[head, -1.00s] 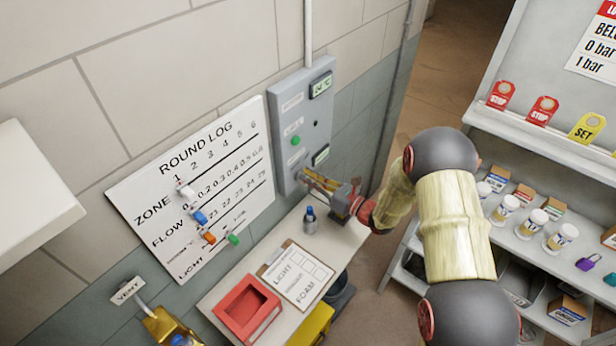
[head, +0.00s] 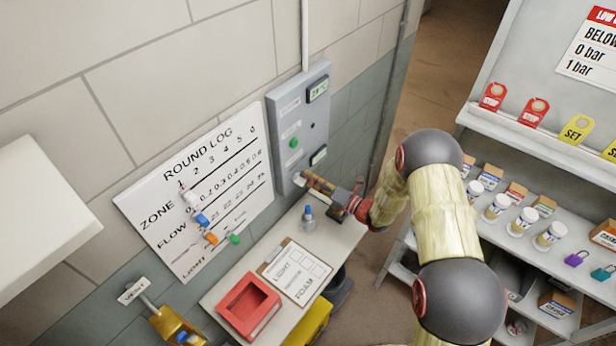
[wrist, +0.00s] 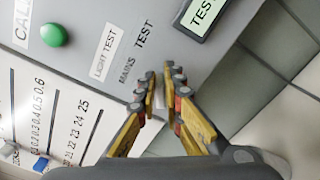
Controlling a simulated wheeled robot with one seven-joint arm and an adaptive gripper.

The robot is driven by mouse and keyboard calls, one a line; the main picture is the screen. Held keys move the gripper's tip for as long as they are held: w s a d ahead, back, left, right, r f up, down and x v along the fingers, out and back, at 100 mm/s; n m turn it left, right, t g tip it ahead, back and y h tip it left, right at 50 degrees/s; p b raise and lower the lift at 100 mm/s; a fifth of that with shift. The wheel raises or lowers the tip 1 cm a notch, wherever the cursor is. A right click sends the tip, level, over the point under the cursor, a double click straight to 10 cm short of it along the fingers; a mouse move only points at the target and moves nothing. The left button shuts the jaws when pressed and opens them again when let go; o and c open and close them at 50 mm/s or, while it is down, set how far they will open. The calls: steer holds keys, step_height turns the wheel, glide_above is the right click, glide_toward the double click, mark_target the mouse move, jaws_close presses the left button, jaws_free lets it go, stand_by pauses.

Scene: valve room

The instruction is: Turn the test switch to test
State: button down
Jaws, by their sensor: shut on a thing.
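The grey switch panel (head: 300,125) hangs on the wall right of the white log board. My gripper (head: 303,181) is at the panel's lower part. In the wrist view my gripper (wrist: 162,78) has its yellow and black fingers closed around the test switch (wrist: 160,92), a small pale piece mostly hidden between them. Beside it the panel carries the words LIGHT TEST, MAINS and TEST. A small display (wrist: 203,14) near the fingertips reads TEST, partly cut off. The exact angle of the switch is hard to tell.
A green button (head: 294,143) sits higher on the panel. Below, a small table holds a bottle (head: 308,218), a clipboard (head: 297,272) and a red tray (head: 234,308). The log board (head: 160,215) is close at left. Shelves (head: 520,210) with jars stand at right.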

steer(key=shift+m, duration=0.3)
steer(key=c, duration=2)
jaws_free()
steer(key=shift+d, duration=0.1)
steer(key=shift+o, duration=0.4)
steer(key=v, duration=1.2)
steer(key=shift+f, duration=0.1)
